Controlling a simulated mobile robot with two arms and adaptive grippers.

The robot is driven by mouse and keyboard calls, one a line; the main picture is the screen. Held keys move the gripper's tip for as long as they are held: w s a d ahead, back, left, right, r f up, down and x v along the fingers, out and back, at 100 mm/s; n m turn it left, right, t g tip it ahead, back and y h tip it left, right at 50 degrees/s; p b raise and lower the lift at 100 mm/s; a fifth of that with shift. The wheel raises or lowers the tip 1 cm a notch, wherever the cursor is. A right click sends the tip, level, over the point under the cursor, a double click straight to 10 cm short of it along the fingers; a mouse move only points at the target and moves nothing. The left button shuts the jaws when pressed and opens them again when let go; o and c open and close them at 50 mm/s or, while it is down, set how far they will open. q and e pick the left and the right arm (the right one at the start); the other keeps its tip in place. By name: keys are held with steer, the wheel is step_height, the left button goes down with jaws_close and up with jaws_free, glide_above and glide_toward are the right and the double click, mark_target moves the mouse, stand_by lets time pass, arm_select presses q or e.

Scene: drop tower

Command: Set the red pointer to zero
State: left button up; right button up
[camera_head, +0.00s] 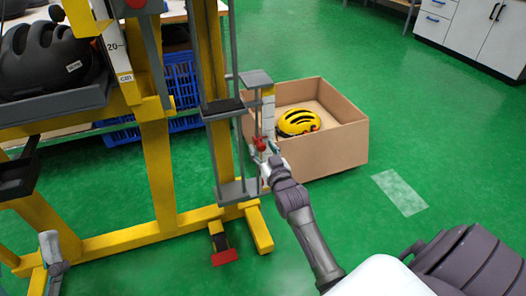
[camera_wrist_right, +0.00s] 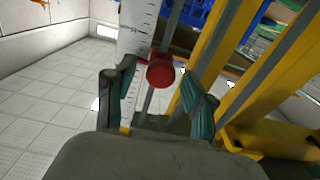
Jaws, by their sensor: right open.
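The red pointer (camera_head: 259,144) sits low on a small upright frame beside a white scale (camera_head: 267,115) in the head view. In the right wrist view the red pointer shows as a round red knob (camera_wrist_right: 161,72) in front of a vertical rod, beside the marked white scale (camera_wrist_right: 136,35). My right gripper (camera_head: 270,155) is at the pointer; its open fingers (camera_wrist_right: 160,88) stand on either side of the knob in the wrist view. I cannot tell whether they touch it. The scale numbers there are too small to read. My left gripper (camera_head: 48,241) is at the lower left, its jaws unclear.
The yellow tower frame (camera_head: 160,165) stands close on the left, with a black helmet (camera_head: 45,55) on its grey carrier. A cardboard box (camera_head: 340,150) holding a yellow helmet (camera_head: 298,122) is just behind the small frame. A red pedal (camera_head: 225,257) lies low in front.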

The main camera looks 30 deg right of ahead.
arm_select(q)
steer(key=shift+r, duration=0.1)
arm_select(e)
jaws_close()
stand_by(0.4)
step_height(320, 180, up, 2)
steer(key=shift+p, duration=1.1)
arm_select(q)
step_height(320, 180, down, 14)
steer(key=w+a+g+y+p, duration=0.2)
steer(key=w+g+y, duration=0.1)
steer(key=g, duration=0.7)
steer(key=s+a+f+n+g+y+p, duration=0.1)
steer(key=s+a+f+g+y+p, duration=0.35)
steer(key=s+f+g, duration=0.75)
step_height(320, 180, down, 9)
steer(key=s+h+p, duration=0.1)
steer(key=s+p, duration=0.1)
steer(key=p, duration=0.2)
steer(key=shift+a+p, duration=0.15)
steer(key=shift+p, duration=0.2)
arm_select(e)
step_height(320, 180, up, 10)
steer(key=shift+w+r, duration=0.1)
steer(key=shift+r, duration=0.05)
